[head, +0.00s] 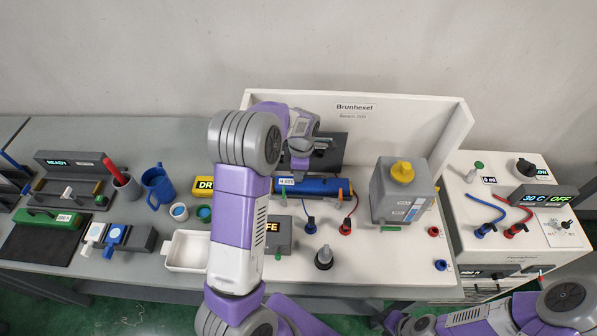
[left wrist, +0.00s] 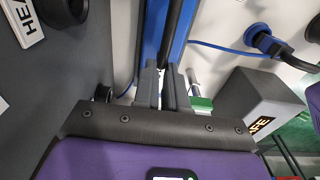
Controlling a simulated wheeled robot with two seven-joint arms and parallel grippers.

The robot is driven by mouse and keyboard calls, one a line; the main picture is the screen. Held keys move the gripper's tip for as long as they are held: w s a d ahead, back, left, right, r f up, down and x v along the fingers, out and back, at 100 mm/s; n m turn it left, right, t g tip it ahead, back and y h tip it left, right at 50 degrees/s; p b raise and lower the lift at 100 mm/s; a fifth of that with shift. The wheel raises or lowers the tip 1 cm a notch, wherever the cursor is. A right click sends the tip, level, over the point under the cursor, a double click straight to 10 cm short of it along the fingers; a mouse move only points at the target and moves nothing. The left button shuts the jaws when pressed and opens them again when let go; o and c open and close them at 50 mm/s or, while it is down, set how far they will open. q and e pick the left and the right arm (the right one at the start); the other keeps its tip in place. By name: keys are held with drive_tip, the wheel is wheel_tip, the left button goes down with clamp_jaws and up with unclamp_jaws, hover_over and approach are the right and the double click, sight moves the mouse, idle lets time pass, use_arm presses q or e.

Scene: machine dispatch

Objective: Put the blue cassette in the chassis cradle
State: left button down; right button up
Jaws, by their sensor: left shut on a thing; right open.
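The blue cassette (head: 325,186) is a long blue body lying left to right on the white bench, partly hidden by my left arm. In the left wrist view its blue length (left wrist: 179,35) runs up the picture with a dark strip along it. My left gripper (head: 298,165) is over its left part, its fingertips hidden in the head view. In the wrist view the left fingers (left wrist: 165,85) are shut on it. My right gripper (head: 388,318) is at the bottom edge, away from the bench things, its fingers unclear. I cannot single out the chassis cradle; a dark panel (head: 331,150) stands behind the cassette.
A grey box with a yellow cap (head: 402,172) stands right of the cassette. A white tray (head: 186,250), blue mug (head: 157,186) and green cassette (head: 46,219) are left. A high white wall (head: 420,120) closes the back.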

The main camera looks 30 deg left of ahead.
use_arm(q)
drive_tip(key=shift+f, duration=0.3)
idle(0.8)
drive_tip(key=c, duration=1.1)
unclamp_jaws()
drive_tip(key=shift+r, duration=0.1)
drive_tip(key=r, duration=0.7)
drive_tip(key=shift+w+d+r, duration=0.15)
drive_tip(key=shift+d+r, duration=0.05)
drive_tip(key=shift+r, duration=0.05)
